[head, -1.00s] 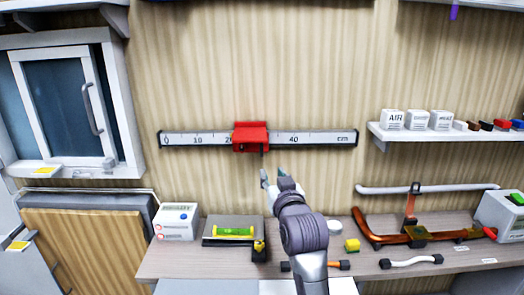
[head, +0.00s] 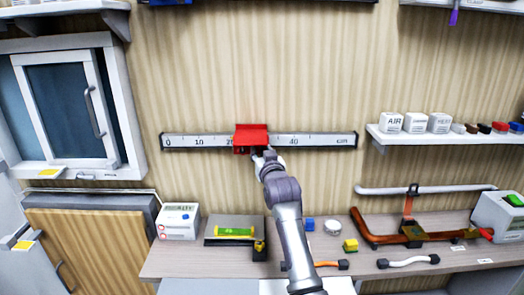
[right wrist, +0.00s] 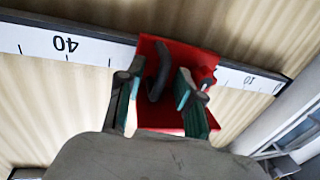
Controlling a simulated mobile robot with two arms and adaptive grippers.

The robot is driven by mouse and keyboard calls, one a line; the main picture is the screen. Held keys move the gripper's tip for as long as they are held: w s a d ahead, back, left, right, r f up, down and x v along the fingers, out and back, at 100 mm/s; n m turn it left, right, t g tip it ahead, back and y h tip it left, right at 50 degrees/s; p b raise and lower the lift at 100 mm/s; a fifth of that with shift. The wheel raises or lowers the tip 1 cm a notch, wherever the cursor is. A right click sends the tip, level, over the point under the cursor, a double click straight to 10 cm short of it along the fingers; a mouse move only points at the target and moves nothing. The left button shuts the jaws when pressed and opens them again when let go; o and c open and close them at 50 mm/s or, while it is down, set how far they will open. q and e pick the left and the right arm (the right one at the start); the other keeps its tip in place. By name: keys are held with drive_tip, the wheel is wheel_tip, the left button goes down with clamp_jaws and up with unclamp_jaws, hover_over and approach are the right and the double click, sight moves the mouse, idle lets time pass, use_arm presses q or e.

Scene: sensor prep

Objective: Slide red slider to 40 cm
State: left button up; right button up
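The red slider (head: 251,134) sits on a white ruler rail (head: 325,141) fixed to the wall. It covers the stretch from about the 20 mark to short of the 40 mark, which shows to its right. My right gripper (head: 262,153) is at the slider's lower right edge. In the right wrist view, the slider (right wrist: 172,115) fills the space behind my right gripper (right wrist: 158,78). Its fingers are apart, with the slider's dark curved handle (right wrist: 157,73) between them; a clear gap shows beside the handle. My left gripper is out of view.
Below the rail is a work surface (head: 190,263) with a green level (head: 235,232), a white box (head: 178,221) and copper pipework (head: 380,238). A shelf (head: 450,138) with small blocks is at the right. The wall around the rail is clear.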

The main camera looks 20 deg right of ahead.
drive_tip(key=shift+w, duration=0.1)
drive_tip(key=shift+c, duration=0.3)
clamp_jaws()
drive_tip(key=s+d+p, duration=0.1)
drive_tip(key=s+d, duration=0.1)
drive_tip(key=d, duration=0.7)
drive_tip(key=s+d+p, duration=0.1)
drive_tip(key=s+d, duration=0.2)
drive_tip(key=d, duration=0.7)
drive_tip(key=shift+s+d, duration=0.15)
drive_tip(key=shift+s, duration=0.1)
